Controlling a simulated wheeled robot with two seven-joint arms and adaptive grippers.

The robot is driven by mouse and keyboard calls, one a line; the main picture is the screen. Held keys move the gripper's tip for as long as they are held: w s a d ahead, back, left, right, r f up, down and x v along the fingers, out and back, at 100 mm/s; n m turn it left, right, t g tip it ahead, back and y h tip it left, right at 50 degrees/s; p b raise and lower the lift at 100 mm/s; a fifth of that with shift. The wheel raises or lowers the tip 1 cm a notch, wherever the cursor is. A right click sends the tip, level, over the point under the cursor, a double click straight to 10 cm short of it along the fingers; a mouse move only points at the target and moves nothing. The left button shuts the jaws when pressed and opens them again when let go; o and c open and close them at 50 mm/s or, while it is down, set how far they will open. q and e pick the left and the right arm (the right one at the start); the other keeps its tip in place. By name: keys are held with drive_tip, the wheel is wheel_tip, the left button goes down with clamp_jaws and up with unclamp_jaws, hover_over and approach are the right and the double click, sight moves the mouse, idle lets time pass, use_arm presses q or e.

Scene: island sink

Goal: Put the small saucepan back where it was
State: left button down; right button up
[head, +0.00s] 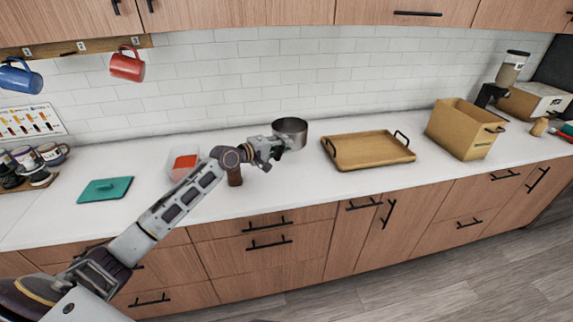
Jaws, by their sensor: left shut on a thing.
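The small saucepan (291,128) is a round grey metal pot near the back of the white counter, left of the wooden tray. My left gripper (276,150) is at its near left side, shut on the saucepan. The grip point and the saucepan's handle are mostly hidden by the gripper. I cannot tell whether the pot's base touches the counter. My right gripper is not in view.
A wooden tray (372,163) with black handles lies to the right, then a cardboard box (461,140). A clear container with red contents (184,162), a brown object (235,177) and a green board (104,190) are to the left. Mugs hang above.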

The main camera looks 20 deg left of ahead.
use_arm(q)
drive_tip(key=shift+f, duration=2.1)
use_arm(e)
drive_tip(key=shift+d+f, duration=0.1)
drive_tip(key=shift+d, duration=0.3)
use_arm(q)
drive_tip(key=shift+f, duration=0.1)
drive_tip(key=shift+a+f+b, duration=0.1)
drive_tip(key=shift+f+b, duration=0.45)
drive_tip(key=shift+f, duration=1.8)
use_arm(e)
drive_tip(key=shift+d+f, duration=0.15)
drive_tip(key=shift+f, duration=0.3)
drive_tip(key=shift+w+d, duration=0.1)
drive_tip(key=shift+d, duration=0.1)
